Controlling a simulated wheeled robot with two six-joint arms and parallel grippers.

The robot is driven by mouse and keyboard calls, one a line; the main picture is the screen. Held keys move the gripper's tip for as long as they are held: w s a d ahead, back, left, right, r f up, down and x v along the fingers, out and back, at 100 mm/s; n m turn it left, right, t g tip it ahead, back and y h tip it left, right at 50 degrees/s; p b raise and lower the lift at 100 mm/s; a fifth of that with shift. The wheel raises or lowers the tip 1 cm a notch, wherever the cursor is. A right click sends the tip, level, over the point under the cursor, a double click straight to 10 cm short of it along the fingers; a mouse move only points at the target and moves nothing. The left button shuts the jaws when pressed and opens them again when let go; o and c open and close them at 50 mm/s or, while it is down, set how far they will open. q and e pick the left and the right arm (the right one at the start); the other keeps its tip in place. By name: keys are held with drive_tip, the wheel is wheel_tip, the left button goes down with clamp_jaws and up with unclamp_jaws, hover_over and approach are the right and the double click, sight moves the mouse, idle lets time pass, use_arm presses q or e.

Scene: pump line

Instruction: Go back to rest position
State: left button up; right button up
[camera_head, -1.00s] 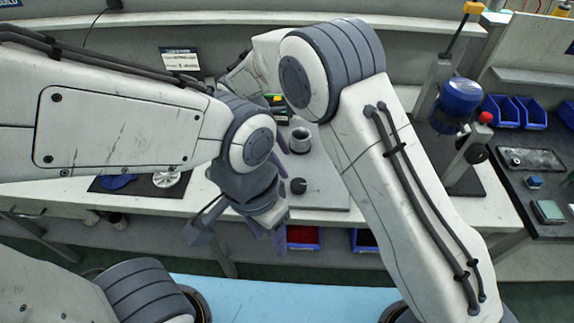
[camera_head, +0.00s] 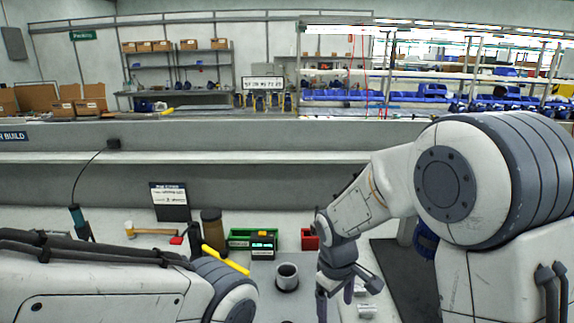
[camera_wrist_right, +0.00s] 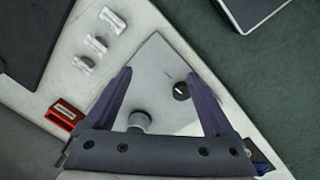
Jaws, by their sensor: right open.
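My right gripper (camera_head: 335,299) hangs over the workbench in the head view, just right of a grey cup-like part (camera_head: 287,277). In the right wrist view, the two purple fingers of my right gripper (camera_wrist_right: 161,84) are spread wide with nothing held between them. Below them lies a grey plate (camera_wrist_right: 155,70) carrying the grey cylindrical part (camera_wrist_right: 138,121) and a small black knob (camera_wrist_right: 181,91). My left arm crosses the lower left of the head view, but its gripper is out of frame.
A green bin (camera_head: 239,239), a red bin (camera_head: 309,240), a brown bottle (camera_head: 214,231) and a hammer (camera_head: 152,232) stand or lie along the bench back. Several small white parts (camera_wrist_right: 95,43) lie beside the plate. A low wall (camera_head: 230,185) runs behind the bench.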

drive_tip(key=s+d+m+t, duration=0.2)
drive_tip(key=s+d+m, duration=0.6)
drive_tip(key=s+a+r+n+g+y, duration=0.1)
drive_tip(key=s+a+r+n, duration=0.2)
drive_tip(key=s+a, duration=0.4)
drive_tip(key=s+a+r+n+g, duration=0.1)
drive_tip(key=s+a+r+n, duration=0.2)
drive_tip(key=s+a, duration=0.3)
drive_tip(key=shift+s+a+r+n+g+y, duration=0.3)
drive_tip(key=shift+s+a+n+y, duration=0.15)
drive_tip(key=shift+n, duration=0.25)
